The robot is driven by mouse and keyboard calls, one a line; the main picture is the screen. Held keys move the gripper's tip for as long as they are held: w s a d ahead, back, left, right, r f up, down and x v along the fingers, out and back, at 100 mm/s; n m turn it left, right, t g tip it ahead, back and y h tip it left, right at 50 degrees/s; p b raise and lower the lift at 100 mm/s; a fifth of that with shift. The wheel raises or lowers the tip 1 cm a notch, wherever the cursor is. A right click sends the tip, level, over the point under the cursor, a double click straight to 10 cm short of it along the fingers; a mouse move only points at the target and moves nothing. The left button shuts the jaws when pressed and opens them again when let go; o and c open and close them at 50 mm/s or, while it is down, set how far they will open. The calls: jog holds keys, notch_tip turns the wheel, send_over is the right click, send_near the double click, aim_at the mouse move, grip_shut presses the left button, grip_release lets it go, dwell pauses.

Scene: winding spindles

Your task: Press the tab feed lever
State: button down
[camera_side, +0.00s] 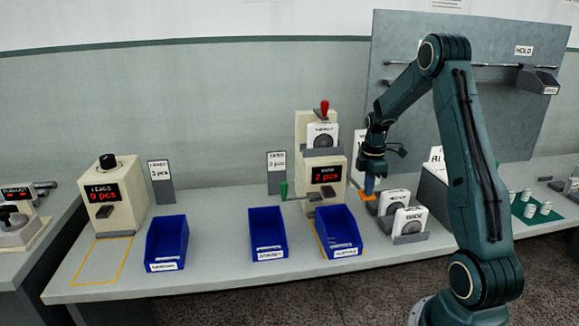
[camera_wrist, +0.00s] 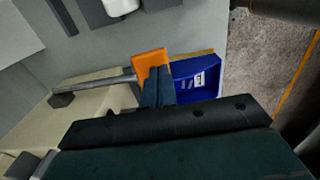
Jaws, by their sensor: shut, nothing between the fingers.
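The cream dispenser (camera_side: 328,174) in the middle of the bench has a lit display that seems to read 2 pcs. A lever with an orange paddle (camera_side: 348,196) sticks out at its right side. In the wrist view the orange paddle (camera_wrist: 149,62) sits at the end of a grey rod (camera_wrist: 95,84). My gripper (camera_side: 369,192) points down at the paddle, shut and empty. In the wrist view my gripper's fingertips (camera_wrist: 158,75) overlap the paddle's lower right part. I cannot tell whether they touch it.
A blue bin (camera_side: 338,250) stands in front of the dispenser, close to the paddle; more blue bins (camera_side: 268,254) (camera_side: 166,264) stand to the left. White labelled packs (camera_side: 409,221) stand right of my gripper. A green-handled lever (camera_side: 284,189) sticks out left.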

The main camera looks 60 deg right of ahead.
jog(key=shift+r, duration=0.35)
dwell(0.3)
notch_tip(320, 180, up, 14)
jog(key=s+a, duration=0.1)
jog(key=shift+s+a, duration=0.15)
dwell(0.5)
dwell(0.6)
jog(key=a+r+m+t+h, duration=0.1)
jog(key=a+r+m, duration=0.15)
jog(key=a, duration=0.65)
jog(key=a+r+m+t, duration=0.1)
jog(key=a+r, duration=0.3)
jog(key=a, duration=0.5)
jog(key=s+a+f+m+t+y, duration=0.1)
jog(key=s+a+m, duration=0.4)
jog(key=s+a, duration=0.7)
jog(key=shift+a+f+t, duration=0.7)
jog(key=shift+a+t, duration=0.6)
jog(key=shift+a, duration=0.2)
